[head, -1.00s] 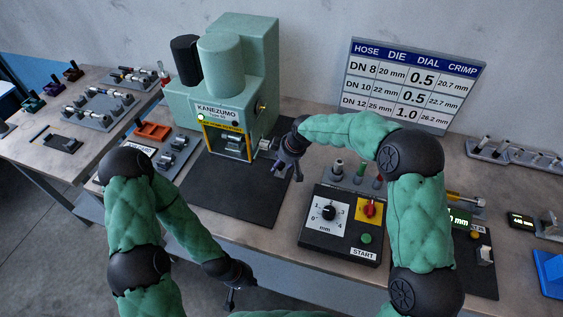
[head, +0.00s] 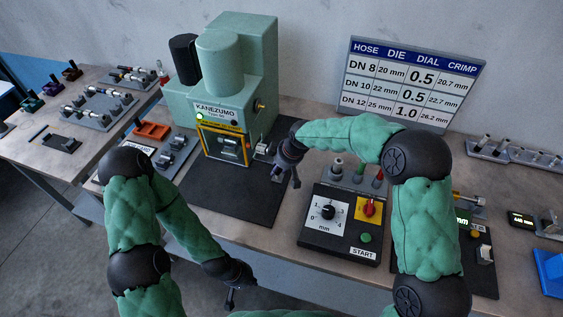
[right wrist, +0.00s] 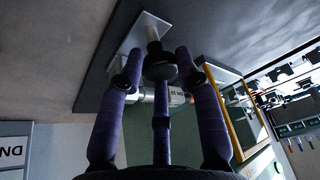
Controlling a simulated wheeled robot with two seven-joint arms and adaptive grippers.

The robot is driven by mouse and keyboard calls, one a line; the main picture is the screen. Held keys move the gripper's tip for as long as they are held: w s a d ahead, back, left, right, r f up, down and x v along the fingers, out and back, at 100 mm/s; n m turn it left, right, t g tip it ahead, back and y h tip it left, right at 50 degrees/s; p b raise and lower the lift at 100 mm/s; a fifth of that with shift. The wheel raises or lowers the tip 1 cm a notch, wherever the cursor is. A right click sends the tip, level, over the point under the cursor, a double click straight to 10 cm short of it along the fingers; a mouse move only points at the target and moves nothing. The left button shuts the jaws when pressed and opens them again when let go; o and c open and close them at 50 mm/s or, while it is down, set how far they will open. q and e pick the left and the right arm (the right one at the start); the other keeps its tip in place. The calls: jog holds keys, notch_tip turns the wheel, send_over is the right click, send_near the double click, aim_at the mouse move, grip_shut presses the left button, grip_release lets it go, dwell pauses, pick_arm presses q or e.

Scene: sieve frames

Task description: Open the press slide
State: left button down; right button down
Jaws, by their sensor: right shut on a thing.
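The green KANEZUMO press (head: 262,62) stands on the bench against the wall, with a yellow-framed opening (head: 225,128) low on its front. A grey metal part (head: 262,149), perhaps of the slide, sticks out at its right side. My right gripper (head: 287,172) is just right of the press, above the dark mat.
A control box (head: 340,225) with dial, red switch and START button stands right of the mat (head: 245,190). A HOSE DIE DIAL CRIMP board (head: 410,85) leans on the wall. Racks of parts (head: 175,160) lie left of the press.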

jog(key=s+a, duration=0.1)
jog(key=s, duration=0.3)
jog(key=s+a+b, duration=0.1)
jog(key=s+a, duration=0.1)
jog(key=s, duration=0.2)
jog(key=s+a+b, duration=0.1)
jog(key=s, duration=0.4)
jog(key=shift+a+r, duration=0.25)
jog(key=shift+a, duration=0.05)
jog(key=c, duration=1.1)
grip_release()
jog(key=shift+o, duration=1.2)
jog(key=shift+a+f, duration=0.1)
jog(key=shift+b, duration=0.3)
jog(key=v, duration=1.2)
jog(key=shift+s, duration=0.1)
